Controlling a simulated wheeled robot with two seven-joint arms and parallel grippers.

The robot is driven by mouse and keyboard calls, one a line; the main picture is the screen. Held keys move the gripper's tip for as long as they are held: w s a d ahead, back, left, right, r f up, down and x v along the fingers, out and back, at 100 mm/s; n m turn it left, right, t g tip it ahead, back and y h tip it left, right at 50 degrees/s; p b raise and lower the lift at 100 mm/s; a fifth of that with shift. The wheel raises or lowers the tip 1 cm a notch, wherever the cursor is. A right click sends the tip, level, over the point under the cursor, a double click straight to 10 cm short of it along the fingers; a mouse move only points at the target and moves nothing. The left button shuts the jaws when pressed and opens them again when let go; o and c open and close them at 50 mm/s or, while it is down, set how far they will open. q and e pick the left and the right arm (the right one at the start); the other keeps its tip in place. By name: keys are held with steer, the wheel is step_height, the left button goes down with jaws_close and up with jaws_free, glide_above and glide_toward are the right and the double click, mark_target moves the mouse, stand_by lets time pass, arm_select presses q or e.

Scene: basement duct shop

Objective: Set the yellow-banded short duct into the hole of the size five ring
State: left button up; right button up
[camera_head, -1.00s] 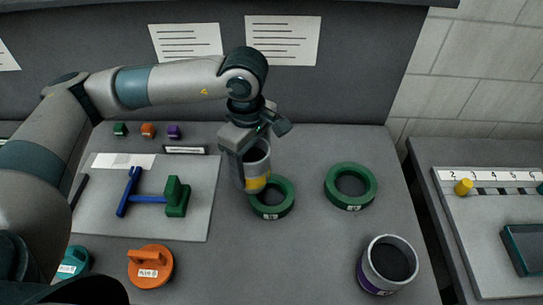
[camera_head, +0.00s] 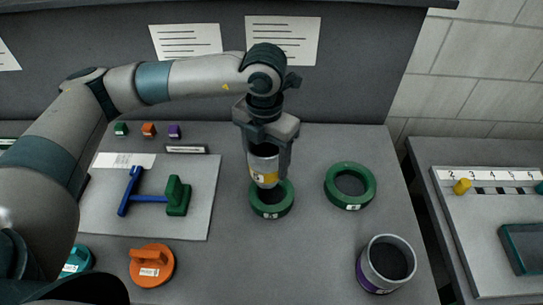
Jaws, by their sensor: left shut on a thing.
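My left gripper (camera_head: 265,140) is shut on the yellow-banded short duct (camera_head: 264,165), a grey tube with a yellow band near its lower end. It holds the duct roughly upright. The duct's lower end overlaps the back rim of the left green ring (camera_head: 270,208) and part of its hole; the ring's hole still shows in front of it. I cannot tell the exact gap between duct and ring. A second green ring (camera_head: 350,203) lies to the right, its hole empty. Both rings carry small white labels whose numbers are too small to read surely. My right gripper is not in view.
A purple-banded duct (camera_head: 363,276) stands at the front right. A pale board (camera_head: 110,222) with a blue and green tool (camera_head: 150,197) lies at left. An orange lidded piece (camera_head: 151,278) is at the front. A side table with a numbered strip (camera_head: 490,175) stands right.

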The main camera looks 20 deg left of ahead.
mark_target(272, 176)
arm_select(q)
steer(key=n, duration=0.4)
steer(key=d+n, duration=0.1)
steer(key=n, duration=0.1)
steer(key=shift+w+r+n, duration=0.1)
steer(key=shift+w+n, duration=0.25)
steer(key=shift+n, duration=0.05)
steer(key=shift+f, duration=0.2)
steer(key=shift+f+b, duration=1.05)
steer(key=shift+f, duration=1.55)
steer(key=shift+b, duration=0.4)
steer(key=shift+f, duration=0.1)
steer(key=shift+f+b, duration=0.5)
steer(key=shift+b, duration=0.15)
